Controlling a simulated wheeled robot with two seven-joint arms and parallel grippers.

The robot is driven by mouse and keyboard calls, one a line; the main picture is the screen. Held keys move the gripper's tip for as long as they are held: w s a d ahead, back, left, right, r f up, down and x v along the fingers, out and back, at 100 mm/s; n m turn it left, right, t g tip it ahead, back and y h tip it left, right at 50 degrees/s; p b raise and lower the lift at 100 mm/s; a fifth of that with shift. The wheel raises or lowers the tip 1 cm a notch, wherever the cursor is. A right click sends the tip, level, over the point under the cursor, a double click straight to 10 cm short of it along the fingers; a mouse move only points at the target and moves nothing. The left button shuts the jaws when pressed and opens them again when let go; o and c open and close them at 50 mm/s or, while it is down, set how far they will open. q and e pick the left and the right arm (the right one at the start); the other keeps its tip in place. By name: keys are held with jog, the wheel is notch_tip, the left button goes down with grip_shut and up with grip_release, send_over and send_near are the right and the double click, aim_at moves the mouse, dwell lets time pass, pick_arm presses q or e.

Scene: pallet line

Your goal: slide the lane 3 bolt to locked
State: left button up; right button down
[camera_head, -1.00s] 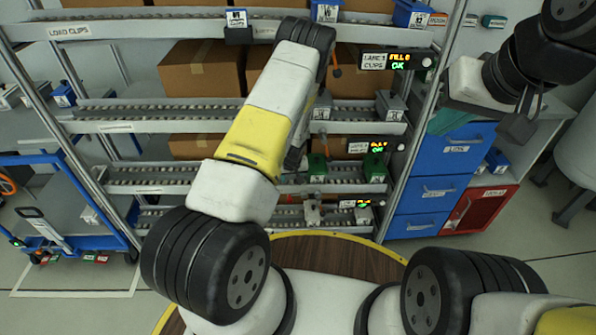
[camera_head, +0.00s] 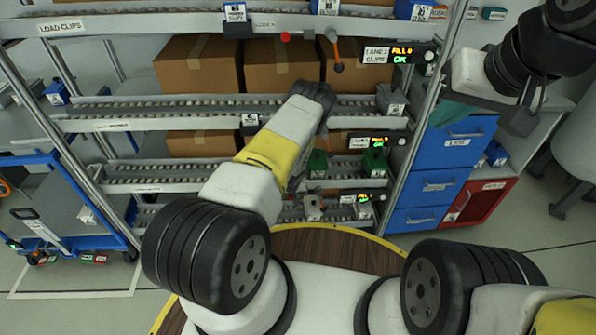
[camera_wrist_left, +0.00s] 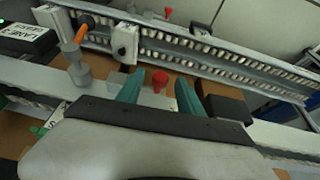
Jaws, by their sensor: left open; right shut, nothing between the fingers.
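In the left wrist view my left gripper (camera_wrist_left: 159,92) is open, with a teal finger on each side of a red knob (camera_wrist_left: 160,77). The knob appears to be the bolt's handle on a pale rail; I cannot tell whether the fingers touch it. Left of it are a grey mount with an orange lever (camera_wrist_left: 79,34) and a lane sign (camera_wrist_left: 28,40) whose number is hard to read. In the head view my left arm hides its own gripper and the bolt there. My right gripper (camera_head: 520,121) is shut and empty at the upper right, away from the rack.
The rack has several stacked roller lanes, with cartons (camera_head: 285,65) behind. Lane displays (camera_head: 363,198) sit at their right ends. Green blocks (camera_head: 375,162) stand near the right posts. Blue drawers (camera_head: 440,152) and a red cabinet (camera_head: 480,203) stand right; a blue cart (camera_head: 60,220) stands left.

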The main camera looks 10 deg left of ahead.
pick_arm(q)
grip_shut()
dwell(1.4)
